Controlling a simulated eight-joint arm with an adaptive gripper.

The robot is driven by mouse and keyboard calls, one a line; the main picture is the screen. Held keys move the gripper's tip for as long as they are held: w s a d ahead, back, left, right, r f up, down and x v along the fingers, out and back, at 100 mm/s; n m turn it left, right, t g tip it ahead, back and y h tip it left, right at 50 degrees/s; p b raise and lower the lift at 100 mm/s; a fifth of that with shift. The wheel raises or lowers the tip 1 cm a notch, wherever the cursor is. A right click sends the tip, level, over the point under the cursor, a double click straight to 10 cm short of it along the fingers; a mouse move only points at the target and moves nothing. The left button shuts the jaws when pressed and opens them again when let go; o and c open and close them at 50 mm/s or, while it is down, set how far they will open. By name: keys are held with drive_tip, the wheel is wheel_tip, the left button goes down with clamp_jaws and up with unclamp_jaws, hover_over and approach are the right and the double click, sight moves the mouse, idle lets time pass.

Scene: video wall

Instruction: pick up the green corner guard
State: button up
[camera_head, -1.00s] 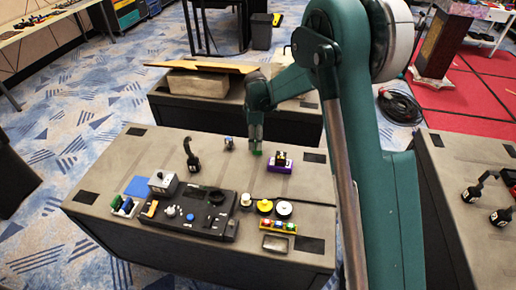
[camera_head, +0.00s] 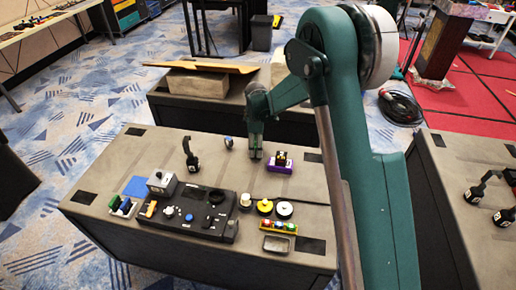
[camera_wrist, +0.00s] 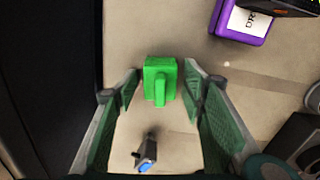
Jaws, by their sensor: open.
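The green corner guard (camera_wrist: 160,80) lies on the table top in the wrist view. It is a small bright green block with a raised rib towards the camera. My gripper (camera_wrist: 162,92) is open, with its two green-padded fingers to the left and right of the guard. Gaps show between the guard and both fingers. In the head view my gripper (camera_head: 255,154) points down at the table's far half, left of the purple block. The guard is hidden behind my gripper there.
A purple block (camera_head: 279,167) with a dark part on top stands just right of my gripper; it also shows in the wrist view (camera_wrist: 240,22). A small blue-tipped object (camera_wrist: 147,153) lies nearby. A dark control panel (camera_head: 188,212) and several small parts fill the table's front.

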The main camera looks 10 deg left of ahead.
drive_tip(key=c, duration=0.9)
drive_tip(key=shift+r+p, duration=1.15)
drive_tip(key=shift+r, duration=3.85)
